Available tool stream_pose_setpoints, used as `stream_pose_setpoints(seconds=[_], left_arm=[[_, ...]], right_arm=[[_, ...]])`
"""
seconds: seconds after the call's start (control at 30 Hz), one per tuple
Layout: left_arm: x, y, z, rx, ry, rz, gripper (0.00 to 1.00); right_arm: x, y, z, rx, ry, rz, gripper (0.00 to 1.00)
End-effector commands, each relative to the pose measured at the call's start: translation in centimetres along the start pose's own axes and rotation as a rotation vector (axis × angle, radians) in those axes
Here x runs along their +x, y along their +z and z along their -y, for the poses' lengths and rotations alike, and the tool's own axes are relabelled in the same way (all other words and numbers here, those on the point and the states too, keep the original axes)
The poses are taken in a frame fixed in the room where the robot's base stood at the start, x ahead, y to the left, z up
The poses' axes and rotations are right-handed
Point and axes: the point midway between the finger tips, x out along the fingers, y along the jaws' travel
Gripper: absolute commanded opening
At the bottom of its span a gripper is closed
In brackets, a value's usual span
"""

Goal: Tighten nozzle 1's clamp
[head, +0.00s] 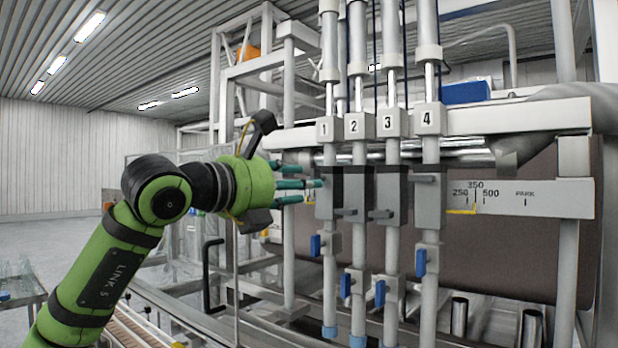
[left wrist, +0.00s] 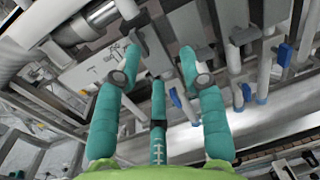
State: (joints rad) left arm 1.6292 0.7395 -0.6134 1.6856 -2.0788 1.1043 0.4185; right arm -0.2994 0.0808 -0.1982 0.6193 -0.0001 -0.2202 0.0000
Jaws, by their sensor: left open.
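Nozzle 1 (head: 324,127) is the leftmost of several numbered upright nozzles in the head view. Its clamp is a grey block (head: 325,207) on the beam below the number plate. A small peg seems to stick out at the block's left, but the fingers partly hide this spot, so I cannot tell how it is turned. My left gripper (head: 305,184) has its green fingers spread and level, with the tips at the block's left edge. I cannot tell whether they touch it. The left wrist view shows the same open fingers (left wrist: 160,62), with nothing clearly held. My right gripper is not in view.
Nozzle 2's clamp (head: 356,190), nozzle 3's clamp (head: 390,190) and nozzle 4's clamp (head: 428,204) stand close to the right. Blue valve handles (head: 315,245) hang below. A scale plate (head: 540,198) lies right. A frame post (head: 288,262) stands just below my gripper.

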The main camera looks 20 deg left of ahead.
Motion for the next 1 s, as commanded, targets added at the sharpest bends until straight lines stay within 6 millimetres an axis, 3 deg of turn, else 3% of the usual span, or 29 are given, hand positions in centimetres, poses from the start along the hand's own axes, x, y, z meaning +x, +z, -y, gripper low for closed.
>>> stream_pose_setpoints(seconds=[0.17,0.6,0.97,1.0], left_arm=[[-0.8,1.5,-2.2,0.023,0.097,-0.01,0.41],[5.1,1.6,-2.6,0.022,0.093,-0.012,0.41],[5.8,1.2,-2.7,0.023,0.093,-0.01,0.41],[5.8,1.2,-2.7,0.023,0.093,-0.01,0.33]], right_arm=[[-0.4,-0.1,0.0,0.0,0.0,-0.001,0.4],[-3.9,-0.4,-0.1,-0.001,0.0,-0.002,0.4],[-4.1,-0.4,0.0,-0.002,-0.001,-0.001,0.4],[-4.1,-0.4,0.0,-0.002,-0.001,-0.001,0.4]])
